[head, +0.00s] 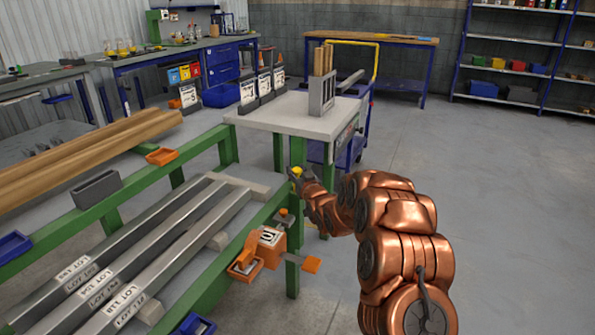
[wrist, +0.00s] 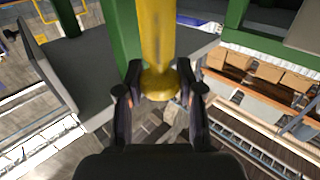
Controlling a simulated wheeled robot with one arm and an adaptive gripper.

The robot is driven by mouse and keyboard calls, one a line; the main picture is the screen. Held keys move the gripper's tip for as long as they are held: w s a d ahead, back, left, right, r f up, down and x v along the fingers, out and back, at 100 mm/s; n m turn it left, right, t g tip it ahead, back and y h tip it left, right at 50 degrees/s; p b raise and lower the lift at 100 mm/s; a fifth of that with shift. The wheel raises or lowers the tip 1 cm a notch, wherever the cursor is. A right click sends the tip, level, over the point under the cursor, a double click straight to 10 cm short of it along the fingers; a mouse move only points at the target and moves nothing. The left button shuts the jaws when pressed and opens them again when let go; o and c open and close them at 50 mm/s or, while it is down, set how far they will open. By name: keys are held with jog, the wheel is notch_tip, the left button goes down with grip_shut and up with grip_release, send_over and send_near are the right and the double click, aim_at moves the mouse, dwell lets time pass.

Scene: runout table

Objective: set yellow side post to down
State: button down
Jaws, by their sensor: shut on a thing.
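The yellow side post (wrist: 157,45) runs down from the top of the wrist view to a wider rounded collar, beside a green upright (wrist: 122,40). My gripper (wrist: 160,95) has its two dark fingers on either side of that collar, shut on it. In the head view only a small yellow part of the post (head: 296,170) shows, at my gripper (head: 302,177), near the front of the green frame. The rest of the post is hidden there by my gripper, and I cannot tell from that view whether it stands up or down.
A green runout frame (head: 219,262) carries several labelled metal bars (head: 165,250). An orange box marked 10 (head: 267,240) and an orange paddle (head: 312,264) stick out below my gripper. A grey-topped table (head: 285,112) stands behind. The floor at right (head: 510,200) is clear.

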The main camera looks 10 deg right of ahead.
jog(key=shift+f, duration=0.25)
jog(key=c, duration=1.1)
grip_release()
jog(key=o, duration=0.4)
jog(key=shift+s+d, duration=0.3)
jog(key=shift+s, duration=1.7)
jog(key=shift+s+d, duration=0.3)
jog(key=shift+s, duration=1.65)
jog(key=shift+s+d, duration=0.3)
jog(key=shift+s, duration=1.7)
